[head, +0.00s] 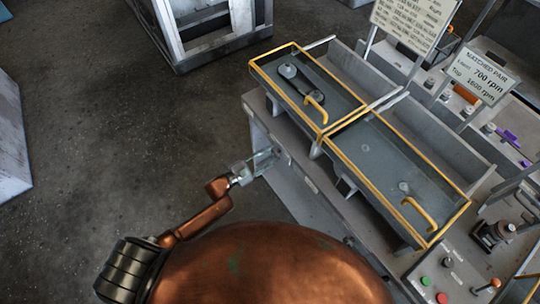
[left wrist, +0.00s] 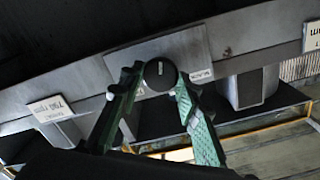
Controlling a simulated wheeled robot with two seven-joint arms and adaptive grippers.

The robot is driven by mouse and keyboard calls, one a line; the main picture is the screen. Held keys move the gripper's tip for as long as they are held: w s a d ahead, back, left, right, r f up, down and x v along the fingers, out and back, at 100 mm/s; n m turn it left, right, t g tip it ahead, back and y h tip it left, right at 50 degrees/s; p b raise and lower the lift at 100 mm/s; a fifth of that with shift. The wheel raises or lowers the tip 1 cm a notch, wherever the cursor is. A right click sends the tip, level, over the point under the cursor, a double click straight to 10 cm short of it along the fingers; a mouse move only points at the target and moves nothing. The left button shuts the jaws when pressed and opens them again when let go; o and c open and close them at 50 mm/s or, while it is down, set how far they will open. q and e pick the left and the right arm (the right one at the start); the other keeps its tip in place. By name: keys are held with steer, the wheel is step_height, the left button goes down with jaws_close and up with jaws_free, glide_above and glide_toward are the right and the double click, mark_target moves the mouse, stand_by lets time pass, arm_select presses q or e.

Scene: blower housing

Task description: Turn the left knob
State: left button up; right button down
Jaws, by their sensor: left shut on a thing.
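A round dark knob (left wrist: 160,70) with a pale pointer mark shows in the left wrist view, on a grey plate (left wrist: 196,50) on the housing's front face. The green fingers of my left gripper (left wrist: 158,84) stand on either side of it and are shut on it. In the head view my left gripper (head: 264,161) reaches from the lower left to the near side of the grey housing (head: 306,181). The knob is too small and covered there to make out. My right gripper is in neither view.
Two yellow-framed covers with yellow handles (head: 316,101) (head: 418,213) top the housing. A "MATCHED PAIR" sign (head: 482,77) stands behind. A panel with green and red buttons (head: 442,297) is at lower right. The floor (head: 105,120) to the left is clear.

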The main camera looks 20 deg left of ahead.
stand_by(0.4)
arm_select(q)
steer(key=o, duration=1.2)
steer(key=shift+c, duration=0.2)
steer(key=v, duration=1.2)
steer(key=shift+a, duration=0.1)
